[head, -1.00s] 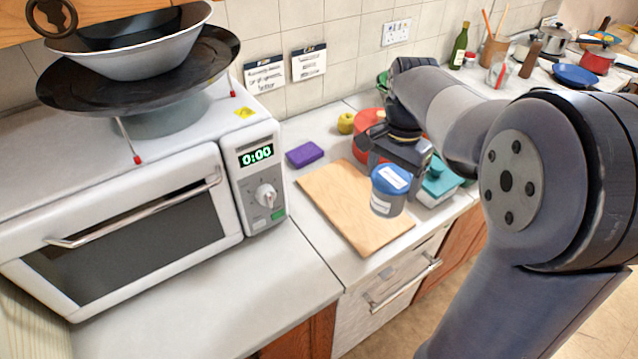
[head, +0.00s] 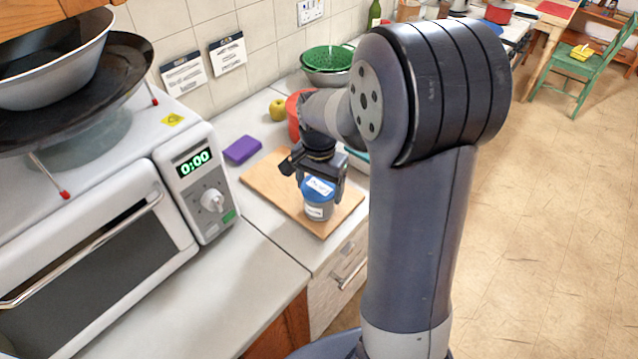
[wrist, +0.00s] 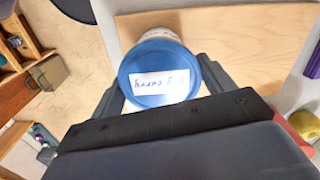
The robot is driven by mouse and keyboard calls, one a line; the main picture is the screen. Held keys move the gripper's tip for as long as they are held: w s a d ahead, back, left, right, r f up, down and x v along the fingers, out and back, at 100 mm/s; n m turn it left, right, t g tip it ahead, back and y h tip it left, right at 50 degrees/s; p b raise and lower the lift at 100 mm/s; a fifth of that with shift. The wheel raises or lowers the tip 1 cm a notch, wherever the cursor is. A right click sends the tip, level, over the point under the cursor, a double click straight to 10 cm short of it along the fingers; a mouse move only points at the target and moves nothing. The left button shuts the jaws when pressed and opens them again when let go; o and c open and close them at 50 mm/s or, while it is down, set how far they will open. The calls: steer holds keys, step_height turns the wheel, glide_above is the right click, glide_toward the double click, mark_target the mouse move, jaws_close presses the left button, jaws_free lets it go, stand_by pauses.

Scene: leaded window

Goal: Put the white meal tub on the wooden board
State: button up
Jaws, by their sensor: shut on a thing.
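The white meal tub (head: 317,211) has a blue lid with a white label. My gripper (head: 322,184) is shut on it and holds it upright at the front part of the wooden board (head: 268,180). In the head view the tub's base appears to be at or just above the board; I cannot tell if it touches. In the wrist view the blue lid (wrist: 150,75) lies between the two fingers (wrist: 160,85), and the board (wrist: 235,40) shows behind and to the right of it.
A red container (head: 296,118) stands close beside my arm. The microwave (head: 120,245) is at the left. The board's left part is bare.

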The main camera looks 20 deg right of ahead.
steer(key=shift+f, duration=0.2)
steer(key=o, duration=1.3)
steer(key=shift+r, duration=0.1)
step_height(320, 180, up, 12)
steer(key=shift+r+b, duration=0.15)
steer(key=shift+b, duration=0.2)
